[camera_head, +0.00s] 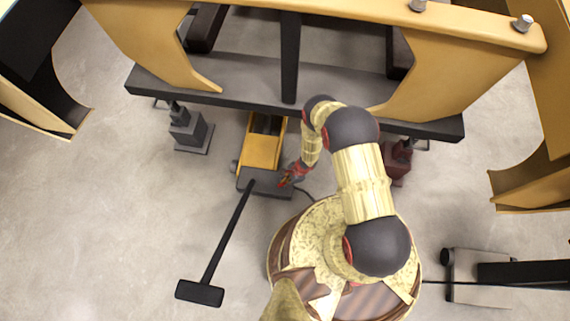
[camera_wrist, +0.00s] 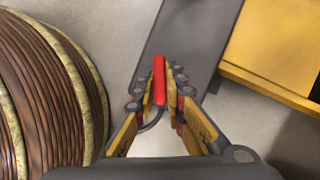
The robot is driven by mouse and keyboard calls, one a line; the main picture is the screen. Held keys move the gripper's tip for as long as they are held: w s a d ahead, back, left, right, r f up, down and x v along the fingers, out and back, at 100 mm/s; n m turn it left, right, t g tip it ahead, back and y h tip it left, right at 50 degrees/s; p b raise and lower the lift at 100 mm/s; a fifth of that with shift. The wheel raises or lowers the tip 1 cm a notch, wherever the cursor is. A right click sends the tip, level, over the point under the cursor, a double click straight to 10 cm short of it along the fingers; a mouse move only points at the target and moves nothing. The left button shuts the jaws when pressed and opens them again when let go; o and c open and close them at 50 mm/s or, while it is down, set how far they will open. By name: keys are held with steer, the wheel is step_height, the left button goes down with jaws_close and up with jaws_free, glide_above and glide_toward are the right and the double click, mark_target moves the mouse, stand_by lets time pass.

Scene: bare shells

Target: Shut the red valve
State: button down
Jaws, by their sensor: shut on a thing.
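The red valve (camera_wrist: 159,78) is a narrow red lever at the dark grey end plate (camera_wrist: 193,40) of a yellow floor jack, in the middle of the wrist view. My gripper (camera_wrist: 160,90) has a finger on each side of it and is shut on it. In the head view my gripper (camera_head: 291,177) reaches down to the right part of the jack's grey end plate (camera_head: 262,184). The valve is too small there to tell apart from the gripper's red parts. The yellow jack body (camera_head: 260,151) runs back under the vehicle frame.
A long black handle (camera_head: 229,234) with a crossbar slants from the jack toward the lower left. A grey stand (camera_head: 190,132) and a red stand (camera_head: 396,163) are under the dark beam (camera_head: 240,101). A grey slab (camera_head: 480,292) lies at lower right.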

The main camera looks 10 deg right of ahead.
steer(key=m+t+p, duration=0.2)
steer(key=m, duration=0.3)
steer(key=shift+s, duration=0.15)
steer(key=shift+h, duration=0.3)
stand_by(0.3)
steer(key=c, duration=1.8)
jaws_free()
steer(key=shift+c, duration=0.2)
steer(key=shift+d+r, duration=0.15)
steer(key=shift+r, duration=0.35)
steer(key=v, duration=1.1)
steer(key=shift+s+d+f, duration=0.1)
